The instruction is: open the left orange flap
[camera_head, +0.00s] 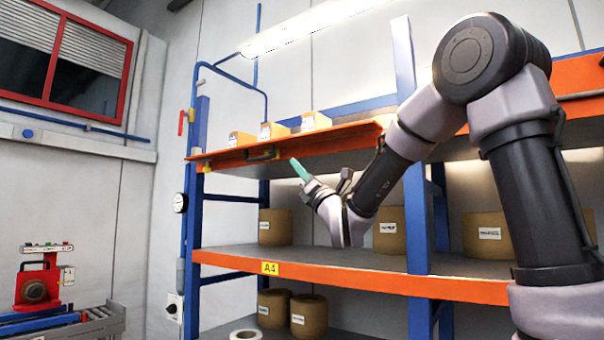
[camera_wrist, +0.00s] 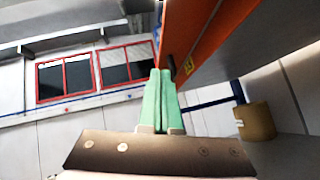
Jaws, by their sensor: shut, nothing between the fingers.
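The left orange flap (camera_head: 335,141) runs along the front of the upper shelf, left of the blue upright. It has a dark handle with a yellow mark (camera_head: 262,154) near its lower edge. In the wrist view the flap (camera_wrist: 212,35) rises at upper right, with the dark handle (camera_wrist: 171,67) just beyond the fingertips. My gripper (camera_head: 296,163) has teal fingers, shut and empty, pointing up and left just below the flap, to the right of the handle. The fingers also show in the wrist view (camera_wrist: 159,75). Whether they touch the flap or handle I cannot tell.
Several small cartons (camera_head: 273,130) stand above the flap. Brown rolls (camera_head: 389,231) sit on the middle shelf, whose orange beam (camera_head: 350,277) lies below my forearm. A blue upright (camera_head: 417,225) stands near my forearm. The space left of the rack is clear at flap height.

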